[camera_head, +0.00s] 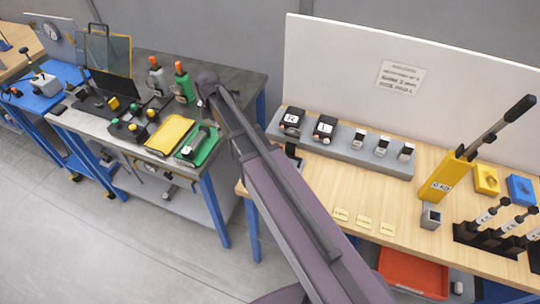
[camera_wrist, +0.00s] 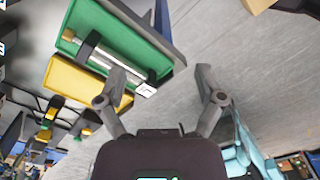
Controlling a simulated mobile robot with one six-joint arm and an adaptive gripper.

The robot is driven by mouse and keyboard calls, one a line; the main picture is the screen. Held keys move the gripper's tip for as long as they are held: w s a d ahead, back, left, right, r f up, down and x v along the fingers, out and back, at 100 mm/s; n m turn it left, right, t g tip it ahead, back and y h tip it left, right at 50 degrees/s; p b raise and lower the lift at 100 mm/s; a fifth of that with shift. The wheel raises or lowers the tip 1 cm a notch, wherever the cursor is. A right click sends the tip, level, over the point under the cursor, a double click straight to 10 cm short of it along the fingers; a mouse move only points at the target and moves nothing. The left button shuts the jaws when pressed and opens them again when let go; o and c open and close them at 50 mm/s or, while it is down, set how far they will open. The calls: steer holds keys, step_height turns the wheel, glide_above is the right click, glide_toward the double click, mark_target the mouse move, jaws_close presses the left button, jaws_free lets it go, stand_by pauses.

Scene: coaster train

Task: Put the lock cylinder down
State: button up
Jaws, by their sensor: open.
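A silver, elongated piece that looks like the lock cylinder (camera_wrist: 108,60) lies in a green tray (camera_wrist: 117,14) in the wrist view, with a small white marked tag at its near end. In the head view the green tray (camera_head: 185,155) is at the front right corner of the dark-topped bench, with a grey and dark piece in it. My gripper (camera_wrist: 160,78) is open in the wrist view, its fingers spread wide with nothing between them. The left finger overlaps the tray's edge; the right is over the floor. Whether either finger touches anything is unclear. The head view does not show the fingers clearly.
A yellow tray (camera_head: 168,134) sits beside the green one. The wooden bench (camera_head: 340,185) at right holds a grey block row (camera_head: 345,150) and a yellow lever press (camera_head: 447,178). Floor shows between the benches.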

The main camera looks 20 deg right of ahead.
steer(key=s+d+m, duration=1.4)
steer(key=s+m, duration=0.4)
steer(key=m, duration=0.1)
steer(key=shift+d+m, duration=0.2)
steer(key=shift+m, duration=0.1)
steer(key=shift+f, duration=0.2)
stand_by(0.3)
